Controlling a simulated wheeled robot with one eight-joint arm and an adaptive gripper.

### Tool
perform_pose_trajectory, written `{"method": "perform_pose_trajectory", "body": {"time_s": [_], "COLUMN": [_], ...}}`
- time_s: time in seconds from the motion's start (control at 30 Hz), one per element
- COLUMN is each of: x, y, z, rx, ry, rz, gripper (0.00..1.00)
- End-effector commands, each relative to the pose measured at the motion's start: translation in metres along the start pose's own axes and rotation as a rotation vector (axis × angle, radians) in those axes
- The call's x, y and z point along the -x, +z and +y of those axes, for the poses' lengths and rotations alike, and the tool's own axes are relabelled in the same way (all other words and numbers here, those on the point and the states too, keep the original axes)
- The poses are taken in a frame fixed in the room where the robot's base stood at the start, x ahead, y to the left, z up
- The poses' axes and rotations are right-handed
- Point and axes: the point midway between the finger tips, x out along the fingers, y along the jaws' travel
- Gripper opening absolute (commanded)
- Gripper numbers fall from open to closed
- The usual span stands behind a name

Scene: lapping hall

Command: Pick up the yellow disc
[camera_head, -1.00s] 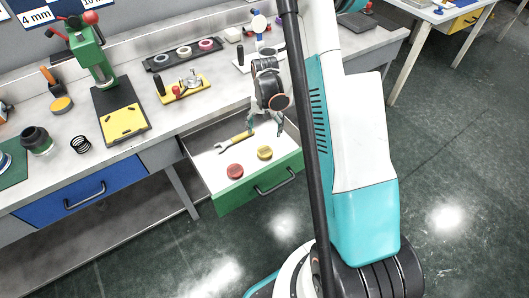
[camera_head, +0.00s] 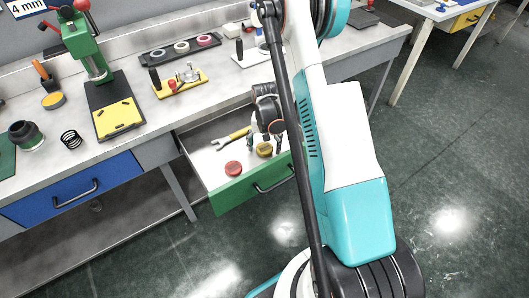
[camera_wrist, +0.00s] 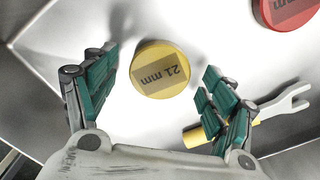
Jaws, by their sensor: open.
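The yellow disc (camera_wrist: 158,60) lies flat on the floor of an open drawer. Its top carries a dark label reading "21 mm". In the head view the disc (camera_head: 264,149) shows in the drawer near its front, partly beside my fingers. My gripper (camera_wrist: 157,88) is open in the wrist view, with a green-padded finger on each side of the disc and nothing between the pads but the disc's near area. In the head view my gripper (camera_head: 264,145) is low over the drawer.
In the wrist view the wrench (camera_wrist: 272,108) lies close by the right finger. The drawer's green front (camera_head: 253,186) and side walls surround them. The bench stands behind.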

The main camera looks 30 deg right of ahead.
Motion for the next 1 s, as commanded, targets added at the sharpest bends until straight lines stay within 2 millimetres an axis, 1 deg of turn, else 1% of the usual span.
{"method": "perform_pose_trajectory", "body": {"time_s": [0.03,0.23,0.27,0.3,0.37,0.4,0.43,0.47,0.83,1.0], "x": [-0.004,-0.002,-0.002,-0.002,-0.002,-0.002,-0.002,-0.002,0.000,0.013], "y": [0.000,0.000,0.000,0.000,0.000,0.000,0.000,0.000,0.000,0.000], "z": [0.000,0.000,0.000,0.000,0.000,0.000,0.000,0.000,0.000,0.000], "rx": [0.000,0.000,0.000,0.000,0.000,0.000,0.000,0.000,0.000,0.000], "ry": [0.000,0.000,0.000,0.000,0.000,0.000,0.000,0.000,0.000,0.000], "rz": [0.000,0.000,0.000,0.000,0.000,0.000,0.000,0.000,0.000,0.000], "gripper": [0.77,0.77,0.70,0.61,0.48,0.38,0.32,0.28,0.28,0.28]}}
